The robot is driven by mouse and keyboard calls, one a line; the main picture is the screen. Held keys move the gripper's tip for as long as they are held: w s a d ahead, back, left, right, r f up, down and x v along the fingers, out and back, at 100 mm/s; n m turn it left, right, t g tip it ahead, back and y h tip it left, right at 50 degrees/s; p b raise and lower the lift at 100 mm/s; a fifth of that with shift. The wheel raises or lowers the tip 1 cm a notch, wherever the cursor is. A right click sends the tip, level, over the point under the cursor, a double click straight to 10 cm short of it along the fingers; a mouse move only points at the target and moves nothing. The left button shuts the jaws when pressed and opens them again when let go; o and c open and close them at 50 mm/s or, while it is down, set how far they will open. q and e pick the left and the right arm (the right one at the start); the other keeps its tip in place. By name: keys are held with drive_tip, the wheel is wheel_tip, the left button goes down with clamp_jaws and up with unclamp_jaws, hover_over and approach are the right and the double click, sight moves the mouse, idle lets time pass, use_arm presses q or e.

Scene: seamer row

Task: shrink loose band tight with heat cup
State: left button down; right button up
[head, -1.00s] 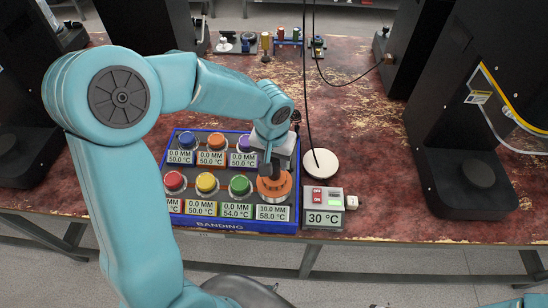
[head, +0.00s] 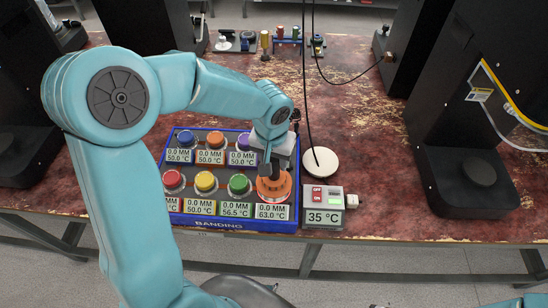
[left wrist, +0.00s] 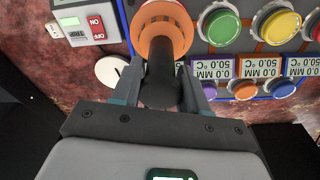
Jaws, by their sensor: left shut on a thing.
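My left gripper (head: 270,165) is shut on the dark handle of the orange heat cup (head: 274,188). In the left wrist view the fingers (left wrist: 160,85) close on the handle, and the cup's orange flange (left wrist: 163,28) lies beyond it. The cup sits over the front right place of the blue banding tray (head: 297,225) and hides what is under it. The label in front of it (head: 273,212) reads 0.0 MM and 63.0 °C. Coloured caps, such as the green one (head: 239,184) and yellow one (head: 206,181), stand on the other places. My right gripper is not in view.
A heater box (head: 323,206) with a red switch and a 35 °C display stands right of the tray. A white round pad (head: 319,163) with a black cord lies behind it. Black machines (head: 470,110) flank the table. The table (head: 370,180) is clear right of the pad.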

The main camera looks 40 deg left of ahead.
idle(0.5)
use_arm(q)
wheel_tip(320, 180, up, 6)
drive_tip(key=p, duration=0.4)
drive_tip(key=shift+r, duration=0.1)
drive_tip(key=shift+a, duration=0.1)
idle(1.9)
